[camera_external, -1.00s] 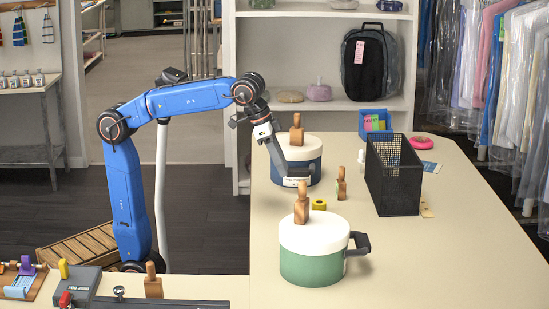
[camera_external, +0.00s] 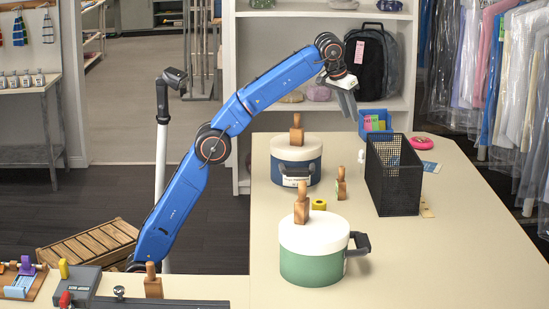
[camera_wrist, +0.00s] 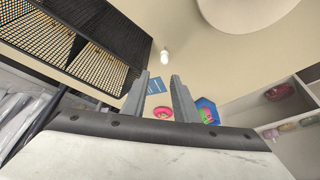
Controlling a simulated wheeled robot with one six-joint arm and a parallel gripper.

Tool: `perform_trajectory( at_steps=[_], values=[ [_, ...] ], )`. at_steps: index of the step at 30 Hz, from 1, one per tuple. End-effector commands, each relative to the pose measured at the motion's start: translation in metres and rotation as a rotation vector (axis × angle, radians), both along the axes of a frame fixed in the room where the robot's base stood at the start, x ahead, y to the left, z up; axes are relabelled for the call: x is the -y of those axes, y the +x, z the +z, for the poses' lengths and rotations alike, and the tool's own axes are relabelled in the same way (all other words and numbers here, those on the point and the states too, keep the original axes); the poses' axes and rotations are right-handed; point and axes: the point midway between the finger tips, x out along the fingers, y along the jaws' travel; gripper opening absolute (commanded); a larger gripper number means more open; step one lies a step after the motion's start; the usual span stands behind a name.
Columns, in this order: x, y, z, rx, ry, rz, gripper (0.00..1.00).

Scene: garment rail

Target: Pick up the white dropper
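The white dropper (camera_external: 361,156) is a small pale upright item on the table, between the blue pot and the black mesh bin. In the wrist view the dropper (camera_wrist: 164,56) shows just past my fingertips, roughly between them in the picture. My gripper (camera_external: 349,108) is high above the back part of the table, fingers pointing down. In the wrist view my gripper (camera_wrist: 160,76) has its two grey fingers apart with nothing between them.
The black mesh bin (camera_external: 404,190) stands right of the dropper. The blue pot (camera_external: 296,168) is to its left, the green pot (camera_external: 312,266) nearer the front. A wooden stamp (camera_external: 341,183), a blue bin (camera_external: 375,122) and a pink roll (camera_external: 421,143) are around it.

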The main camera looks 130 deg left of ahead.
Motion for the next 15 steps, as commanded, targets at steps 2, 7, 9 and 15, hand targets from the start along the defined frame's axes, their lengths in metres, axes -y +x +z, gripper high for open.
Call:
perform_trajectory(
  at_steps=[2, 7, 9, 15],
  values=[
    [-0.009, -0.005, -0.001, 0.001, 0.0, 0.021, 0.27],
    [-0.016, -0.007, -0.006, 0.001, -0.001, 0.033, 0.27],
    [-0.018, -0.007, -0.011, 0.0, -0.002, 0.033, 0.27],
    [-0.027, -0.005, -0.035, 0.001, -0.002, 0.032, 0.27]
  ],
)
